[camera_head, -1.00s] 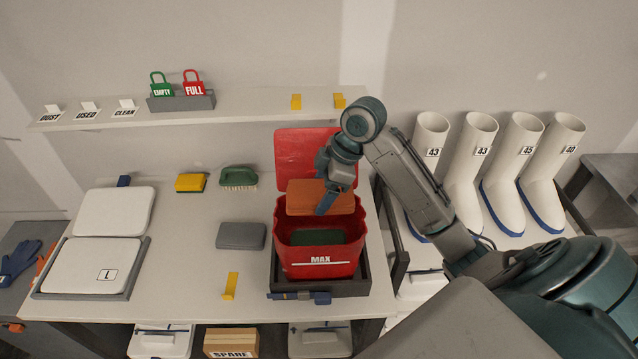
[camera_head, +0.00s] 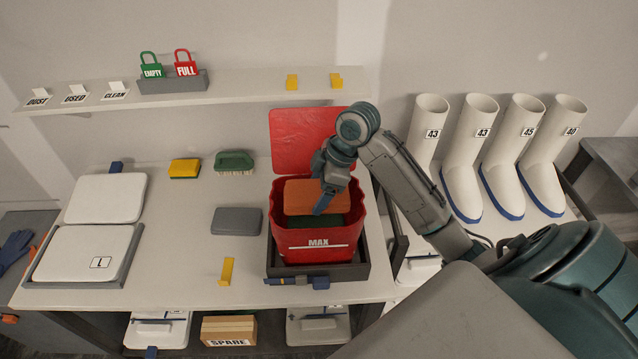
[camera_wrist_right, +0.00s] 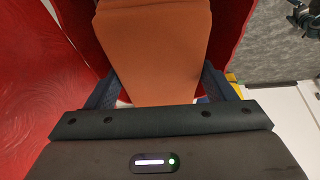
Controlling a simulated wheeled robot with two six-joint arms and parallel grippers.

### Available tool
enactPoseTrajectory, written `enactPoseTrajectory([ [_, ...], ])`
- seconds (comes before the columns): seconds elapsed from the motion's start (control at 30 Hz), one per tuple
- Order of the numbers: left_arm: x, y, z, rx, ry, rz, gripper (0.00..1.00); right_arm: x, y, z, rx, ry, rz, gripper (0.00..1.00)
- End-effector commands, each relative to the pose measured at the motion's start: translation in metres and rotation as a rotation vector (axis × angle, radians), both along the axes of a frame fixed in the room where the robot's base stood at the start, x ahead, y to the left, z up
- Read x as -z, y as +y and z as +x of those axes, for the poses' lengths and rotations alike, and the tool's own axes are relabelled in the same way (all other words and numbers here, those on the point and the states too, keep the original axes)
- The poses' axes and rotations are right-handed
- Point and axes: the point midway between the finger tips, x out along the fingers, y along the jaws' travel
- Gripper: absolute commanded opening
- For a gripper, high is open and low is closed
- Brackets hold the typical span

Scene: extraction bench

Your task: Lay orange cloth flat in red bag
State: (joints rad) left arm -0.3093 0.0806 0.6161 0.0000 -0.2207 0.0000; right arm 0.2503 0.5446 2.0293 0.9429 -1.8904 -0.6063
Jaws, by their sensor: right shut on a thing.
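The orange cloth (camera_head: 306,198) is a folded pad held at the mouth of the red bag (camera_head: 345,240), towards its back. My right gripper (camera_head: 322,203) is shut on the cloth. The right wrist view also shows the cloth (camera_wrist_right: 155,50) between the two fingers, with red bag wall (camera_wrist_right: 75,25) beside it. The bag stands open in a dark grey tray, its red lid (camera_head: 308,140) raised behind it. A dark green surface (camera_head: 318,221) shows low inside the bag, below the cloth. The cloth's lower edge is partly hidden by my gripper. My left gripper is not in view.
A grey folded pad (camera_head: 238,221) lies left of the bag. A shelf (camera_head: 240,103) runs above the bench. White boots (camera_head: 470,175) stand at the right.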

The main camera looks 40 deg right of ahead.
Motion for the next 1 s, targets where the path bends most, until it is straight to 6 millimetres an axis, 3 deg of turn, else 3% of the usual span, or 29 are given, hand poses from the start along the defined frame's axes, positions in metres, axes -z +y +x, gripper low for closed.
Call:
enactPoseTrajectory([
  [0.4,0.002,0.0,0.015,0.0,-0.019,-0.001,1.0,0.007,0.0,0.0,0.0,0.0,0.0,0.54],
  [0.43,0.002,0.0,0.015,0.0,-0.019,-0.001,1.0,0.007,0.0,0.0,0.0,0.0,0.0,0.83],
  [0.53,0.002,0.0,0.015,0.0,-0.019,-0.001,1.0,0.007,0.0,0.0,0.0,0.0,0.0,1.0],
  [0.8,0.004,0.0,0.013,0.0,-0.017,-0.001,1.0,0.005,-0.001,0.0,0.0,-0.001,0.0,1.0],
  [1.0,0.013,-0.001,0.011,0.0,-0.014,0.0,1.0,-0.017,-0.011,-0.005,0.0,-0.004,-0.005,1.0],
])
